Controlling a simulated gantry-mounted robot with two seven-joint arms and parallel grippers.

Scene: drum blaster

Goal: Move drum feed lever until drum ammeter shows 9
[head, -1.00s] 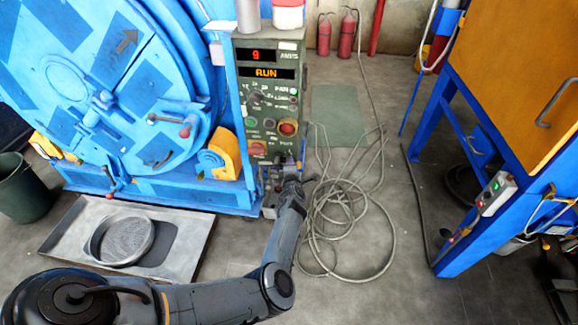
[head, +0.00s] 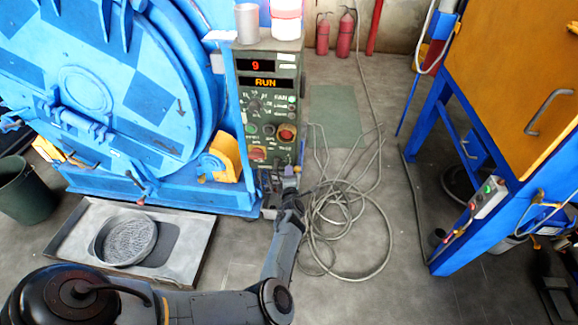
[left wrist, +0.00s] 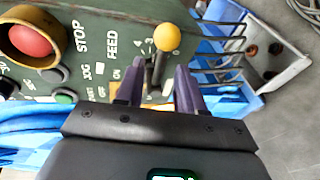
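The drum ammeter (head: 255,65) on the green control panel (head: 285,115) shows a red 9 in the head view. The feed lever (left wrist: 158,66), a dark shaft with a yellow ball knob (left wrist: 167,38), stands by the FEED label in the left wrist view. My left gripper (head: 289,173) is low at the panel's front in the head view. In the left wrist view its purple fingers (left wrist: 161,72) are apart, one on each side of the lever, with gaps visible. The lever is hard to make out in the head view. My right gripper is not in view.
An orange RUN display (head: 264,82) sits under the ammeter. The blue drum (head: 110,90) is left of the panel. A tray with a round sieve (head: 125,240) lies in front of it. Loose cables (head: 345,215) cover the floor to the right. A red button (left wrist: 30,38) is near the fingers.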

